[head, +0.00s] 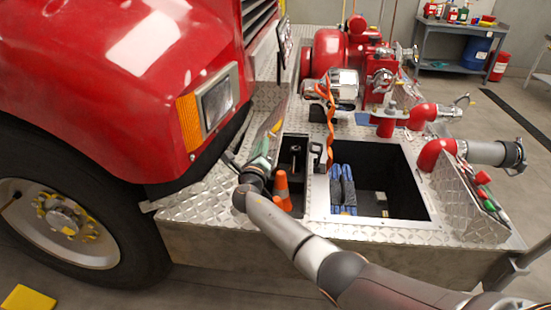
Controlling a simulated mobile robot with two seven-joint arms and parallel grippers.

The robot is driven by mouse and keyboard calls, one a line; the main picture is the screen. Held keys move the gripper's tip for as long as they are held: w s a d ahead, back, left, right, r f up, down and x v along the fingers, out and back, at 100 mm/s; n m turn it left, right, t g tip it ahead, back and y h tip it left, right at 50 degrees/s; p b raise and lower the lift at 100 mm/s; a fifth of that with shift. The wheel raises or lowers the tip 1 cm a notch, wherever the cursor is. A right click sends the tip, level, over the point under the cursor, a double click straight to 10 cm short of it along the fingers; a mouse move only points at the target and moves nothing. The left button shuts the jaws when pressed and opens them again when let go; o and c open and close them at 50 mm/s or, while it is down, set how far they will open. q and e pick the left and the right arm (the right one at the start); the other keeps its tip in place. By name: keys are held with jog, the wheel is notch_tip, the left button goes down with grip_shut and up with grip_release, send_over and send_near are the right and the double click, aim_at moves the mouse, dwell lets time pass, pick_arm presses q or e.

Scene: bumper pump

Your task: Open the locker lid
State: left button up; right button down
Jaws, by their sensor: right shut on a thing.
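The locker lid (267,133) is a thin diamond-plate panel. It stands raised and steeply tilted at the left side of an open narrow compartment (292,158) in the truck's bumper deck. My right arm comes in from the lower right, and my right gripper (257,168) is shut at the lid's near lower end. The wrist hides much of the fingers and the exact grip point. An orange cone-like object (282,186) stands in the narrow compartment, partly hidden by my arm. My left gripper is not in view.
A larger open bay (395,180) right of the narrow compartment holds folded blue hose (342,190). Red pump parts (330,52) and a red elbow pipe (437,153) stand on the deck. The truck's red fender and headlight (217,103) are close on the left.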

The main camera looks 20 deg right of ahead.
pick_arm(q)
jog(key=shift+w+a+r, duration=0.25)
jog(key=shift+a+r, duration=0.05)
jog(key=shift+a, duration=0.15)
pick_arm(e)
jog(key=shift+w+a+r+n, duration=0.2)
jog(key=shift+w+a+n, duration=0.15)
jog(key=shift+a, duration=0.2)
jog(key=shift+w+a+r+n, duration=0.25)
jog(key=shift+w+a+n, duration=0.15)
jog(key=shift+a, duration=0.2)
jog(key=shift+w+a+r+n, duration=0.2)
jog(key=shift+w+a+n, duration=0.15)
jog(key=shift+a, duration=0.2)
jog(key=shift+s, duration=0.1)
jog(key=c, duration=0.9)
grip_release()
jog(key=shift+o, duration=0.2)
